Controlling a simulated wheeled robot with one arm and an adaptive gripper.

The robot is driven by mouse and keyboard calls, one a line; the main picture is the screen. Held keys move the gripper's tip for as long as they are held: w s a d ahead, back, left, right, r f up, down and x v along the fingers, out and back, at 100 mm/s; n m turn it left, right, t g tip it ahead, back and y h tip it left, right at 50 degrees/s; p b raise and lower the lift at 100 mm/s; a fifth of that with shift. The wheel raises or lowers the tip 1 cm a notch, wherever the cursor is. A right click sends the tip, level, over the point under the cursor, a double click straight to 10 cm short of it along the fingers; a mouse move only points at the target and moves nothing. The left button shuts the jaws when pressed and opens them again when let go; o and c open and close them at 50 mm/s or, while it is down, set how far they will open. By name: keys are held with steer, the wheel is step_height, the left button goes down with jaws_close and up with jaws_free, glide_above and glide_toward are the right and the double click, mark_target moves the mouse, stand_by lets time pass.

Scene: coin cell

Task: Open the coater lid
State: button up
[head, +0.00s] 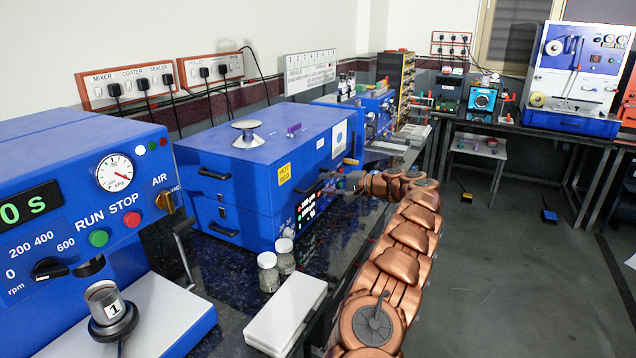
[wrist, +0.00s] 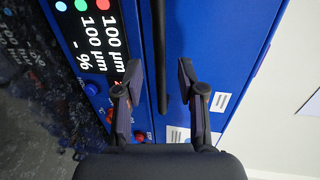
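The coater (head: 236,220) is a large blue box on the dark bench, with a display reading 100 µm on its right-hand face. Its blue lid (head: 270,125) is down, with a round metal knob-like piece (head: 246,127) on top. In the wrist view a long black bar handle (wrist: 160,50) runs along the blue face beside the display (wrist: 97,35). My gripper (wrist: 160,80) is open, with one finger on each side of the bar and visible gaps to it. I cannot tell how deep the bar sits between the fingers.
Two small jars (head: 268,272) and a white box (head: 285,312) stand on the bench in front of the coater. A blue mixer with dials (head: 85,200) is at left. More blue equipment (head: 375,112) stands behind. Open floor (head: 490,270) lies at right.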

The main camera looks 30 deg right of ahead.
mark_target(319, 183)
steer(key=shift+p+x, duration=0.3)
steer(key=shift+x, duration=1.7)
jaws_close()
